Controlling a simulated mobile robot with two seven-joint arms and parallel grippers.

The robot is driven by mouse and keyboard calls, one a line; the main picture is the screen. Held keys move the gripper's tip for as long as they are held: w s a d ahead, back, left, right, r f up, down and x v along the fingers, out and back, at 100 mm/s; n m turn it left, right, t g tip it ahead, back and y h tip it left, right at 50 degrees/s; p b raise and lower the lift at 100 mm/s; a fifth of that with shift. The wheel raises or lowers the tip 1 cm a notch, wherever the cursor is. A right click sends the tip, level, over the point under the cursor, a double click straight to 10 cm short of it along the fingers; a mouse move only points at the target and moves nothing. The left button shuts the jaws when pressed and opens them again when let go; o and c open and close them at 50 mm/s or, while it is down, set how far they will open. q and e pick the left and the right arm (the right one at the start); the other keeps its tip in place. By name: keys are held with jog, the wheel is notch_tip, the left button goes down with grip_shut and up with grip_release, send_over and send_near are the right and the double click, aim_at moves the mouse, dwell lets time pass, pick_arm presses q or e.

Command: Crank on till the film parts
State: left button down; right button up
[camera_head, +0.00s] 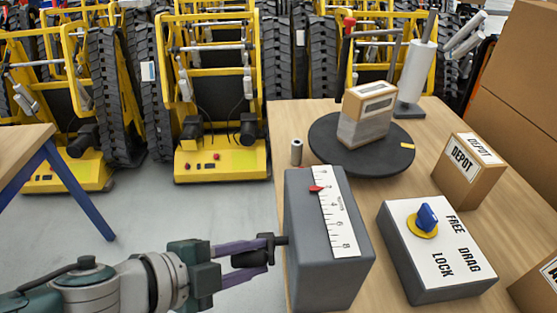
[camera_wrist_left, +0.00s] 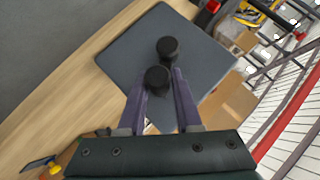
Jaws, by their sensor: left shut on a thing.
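My left gripper (camera_head: 262,250) is shut on the black crank handle (camera_wrist_left: 157,78) at the left side of a grey box. In the left wrist view the purple fingers flank the handle, with a second black knob, apparently the hub, just above it. The grey crank box (camera_head: 305,235) has a white scale (camera_head: 337,215) on top, and its red pointer (camera_head: 316,189) sits near 2. A boxed load (camera_head: 362,125) stands on a black turntable (camera_head: 335,158). The white film roll (camera_head: 416,75) stands upright behind it. Whether film spans between them is unclear. My right gripper is not in view.
A grey box (camera_head: 405,255) with a blue knob (camera_head: 427,217) reads FREE, DRAG, LOCK. A DEPOT carton (camera_head: 470,170) and a small metal cylinder (camera_head: 296,152) stand on the wooden table (camera_head: 285,115). Yellow tracked carriers (camera_head: 215,165) line the floor behind.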

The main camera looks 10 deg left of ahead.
pick_arm(q)
jog(key=shift+s+f, duration=0.1)
jog(key=shift+f, duration=0.05)
jog(key=c, duration=0.6)
grip_release()
jog(key=shift+s+a+r, duration=0.1)
jog(key=shift+r, duration=0.15)
jog(key=p+v, duration=0.3)
jog(key=v, duration=0.6)
jog(key=shift+s+a, duration=0.15)
